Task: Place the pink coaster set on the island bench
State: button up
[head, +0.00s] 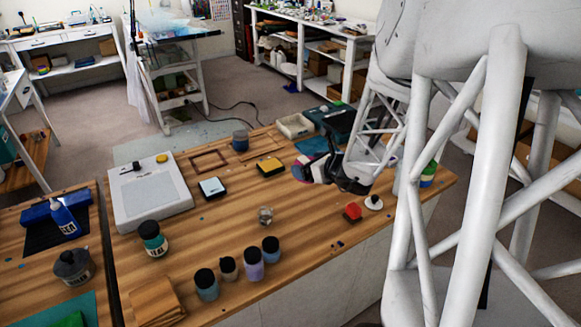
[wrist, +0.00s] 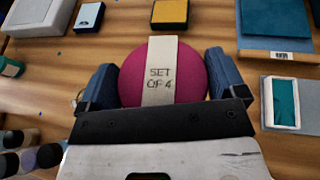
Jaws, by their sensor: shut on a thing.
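The pink coaster set (wrist: 190,76) is a round, dark pink stack with a pale paper band reading "SET OF 4". My gripper (wrist: 163,76) is shut on it, with one blue-grey finger pad on its left side and one on its right. In the head view, my gripper (head: 312,172) is over the right part of the wooden island bench (head: 225,225), and the set is mostly hidden there. I cannot tell whether the set touches the bench top.
A yellow-topped block (head: 270,167) and a light-blue-topped block (head: 212,188) lie left of my gripper. A red block (head: 352,212) and a white knobbed piece (head: 373,202) are in front. Jars (head: 252,266) line the front edge. The bench's middle has bare wood.

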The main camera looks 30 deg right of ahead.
jog(key=shift+r, duration=0.1)
dwell(0.4)
